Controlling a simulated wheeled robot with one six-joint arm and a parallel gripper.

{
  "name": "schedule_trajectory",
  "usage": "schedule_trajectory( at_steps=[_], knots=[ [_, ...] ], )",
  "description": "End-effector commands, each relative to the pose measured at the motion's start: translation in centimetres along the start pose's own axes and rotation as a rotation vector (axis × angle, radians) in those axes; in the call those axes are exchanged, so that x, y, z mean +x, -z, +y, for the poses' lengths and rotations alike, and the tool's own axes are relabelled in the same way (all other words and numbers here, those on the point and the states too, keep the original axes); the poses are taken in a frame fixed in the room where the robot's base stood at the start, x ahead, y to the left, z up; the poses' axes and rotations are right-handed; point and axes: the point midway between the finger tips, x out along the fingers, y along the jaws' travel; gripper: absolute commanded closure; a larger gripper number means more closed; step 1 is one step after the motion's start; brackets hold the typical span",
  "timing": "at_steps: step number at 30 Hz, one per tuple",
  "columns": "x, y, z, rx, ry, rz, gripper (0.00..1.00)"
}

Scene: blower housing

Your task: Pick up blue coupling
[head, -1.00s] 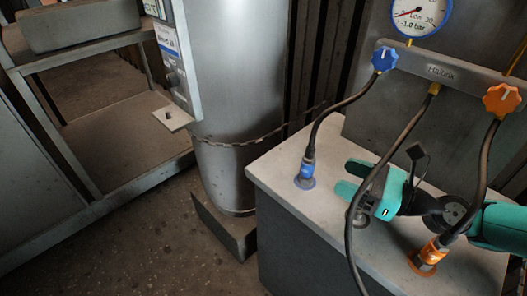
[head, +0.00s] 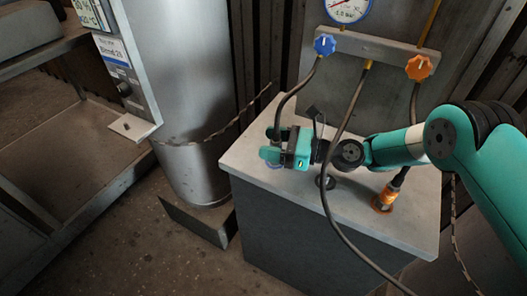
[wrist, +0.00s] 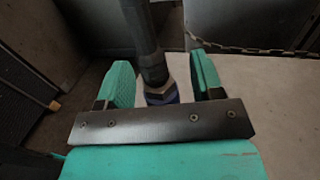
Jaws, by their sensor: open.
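The blue coupling (wrist: 160,95) is on the end of a black hose, with a metal collar above its blue part. In the wrist view it stands between the two teal fingers of my gripper (wrist: 163,78), and its lower part is hidden behind the gripper's dark plate. In the head view my gripper (head: 270,146) is at the left part of the bench top, at the foot of the hose from the blue knob (head: 324,45), and covers most of the coupling. The gripper is open; whether a finger touches the coupling is unclear.
An orange coupling (head: 385,198) sits on the right of the bench top (head: 240,152). A middle black hose (head: 328,200) hangs close in front of my wrist. A metal cylinder (head: 180,70) and chain stand left of the bench.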

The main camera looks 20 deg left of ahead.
Motion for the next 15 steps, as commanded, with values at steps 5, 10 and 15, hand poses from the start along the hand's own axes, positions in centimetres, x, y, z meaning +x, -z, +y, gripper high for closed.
schedule_trajectory(
  at_steps=[5,10,15],
  knots=[
    [0.66,0.01,-0.15,0.001,0.003,-0.001,0.39],
    [0.89,-0.01,-0.03,0.000,-0.001,0.000,0.55],
    [0.87,0.00,-0.03,0.000,-0.001,0.000,0.94]
  ],
)
